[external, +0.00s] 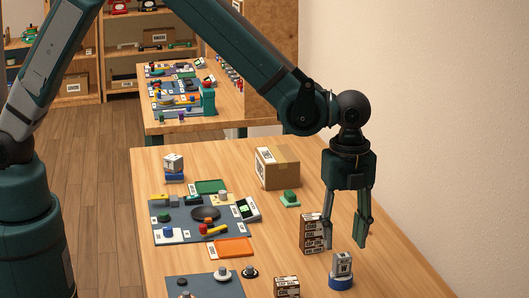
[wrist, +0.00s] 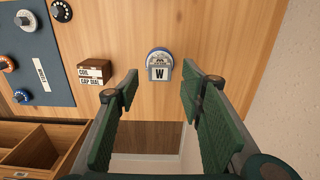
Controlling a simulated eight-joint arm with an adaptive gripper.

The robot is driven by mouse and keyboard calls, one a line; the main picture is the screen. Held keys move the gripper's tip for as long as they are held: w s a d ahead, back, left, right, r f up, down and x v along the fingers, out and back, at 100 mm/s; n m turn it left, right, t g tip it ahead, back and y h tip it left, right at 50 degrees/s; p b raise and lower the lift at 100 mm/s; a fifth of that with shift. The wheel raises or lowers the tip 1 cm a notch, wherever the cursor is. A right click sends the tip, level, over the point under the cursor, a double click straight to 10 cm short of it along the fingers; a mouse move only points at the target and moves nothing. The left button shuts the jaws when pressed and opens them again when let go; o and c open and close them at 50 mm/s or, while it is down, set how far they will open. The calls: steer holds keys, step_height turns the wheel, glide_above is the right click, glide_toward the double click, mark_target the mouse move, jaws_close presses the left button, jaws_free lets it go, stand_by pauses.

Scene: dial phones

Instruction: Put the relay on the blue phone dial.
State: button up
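A grey block with a "W" label (external: 341,266) stands upright on a round blue base near the right front of the table, and I take it for the relay. It also shows in the wrist view (wrist: 159,66), between and beyond my fingers. My gripper (external: 345,242) is open and empty, pointing down just above it. In the wrist view the fingers (wrist: 160,82) are spread to either side of it, apart from it. A small blue dial (wrist: 21,96), seemingly the blue phone dial, lies at the left on a dark mat (wrist: 50,62).
A labelled brown box (wrist: 95,72) stands left of the block. A taller similar box (external: 311,232) is close beside my left finger. Grey (wrist: 25,20), black (wrist: 61,11) and orange (wrist: 8,63) dials sit at left. A cardboard box (external: 277,168) stands farther back.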

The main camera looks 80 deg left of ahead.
mark_target(342, 254)
step_height(342, 254, up, 5)
steer(key=shift+r, duration=0.2)
stand_by(0.7)
steer(key=s+a+r+n+t, duration=0.3)
steer(key=s+a+r+n, duration=0.5)
steer(key=s+a+r, duration=0.85)
steer(key=s+a+r+n+t, duration=0.1)
steer(key=s+a+n, duration=0.4)
steer(key=s, duration=0.5)
steer(key=s+a+r+n+t, duration=0.1)
steer(key=s+a+n+t, duration=0.2)
steer(key=s, duration=0.7)
steer(key=shift+s+a+r+n, duration=0.35)
steer(key=shift+a+r+n, duration=0.05)
steer(key=shift+a+n, duration=0.65)
